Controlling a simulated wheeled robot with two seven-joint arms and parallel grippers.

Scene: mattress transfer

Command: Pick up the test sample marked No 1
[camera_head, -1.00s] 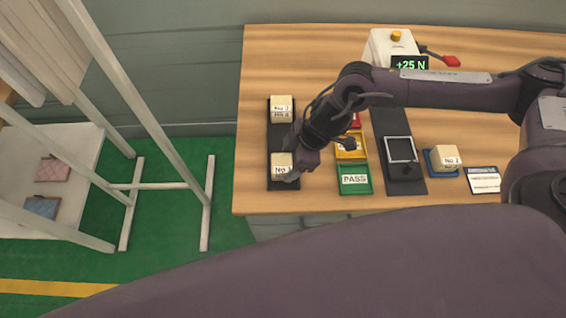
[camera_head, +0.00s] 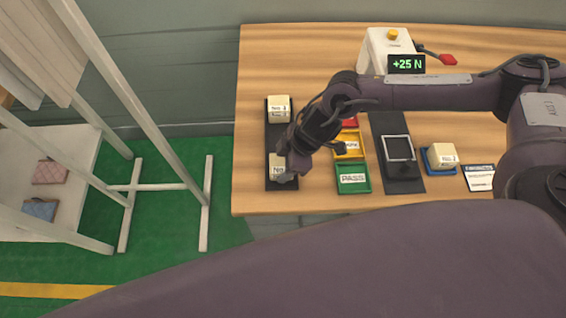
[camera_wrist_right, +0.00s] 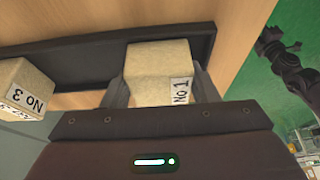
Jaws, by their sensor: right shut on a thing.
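The sample marked No 1 (camera_head: 279,167) is a cream foam block at the near end of a black tray (camera_head: 270,186). It also shows in the right wrist view (camera_wrist_right: 160,72), with its No 1 label facing the camera. My right gripper (camera_head: 284,166) is shut on this block, one finger on each side. The gripper hides part of the block in the head view. I cannot tell whether the block still touches the tray. A block marked No 3 (camera_head: 278,106) stands at the tray's far end. My left gripper is not in view.
Red, yellow (camera_head: 348,150) and green PASS (camera_head: 352,181) trays lie right of the black tray. A dark press plate (camera_head: 398,150), a No 2 block (camera_head: 441,155) on a blue tray and a gauge reading +25 N (camera_head: 406,64) are further right. A white rack stands left.

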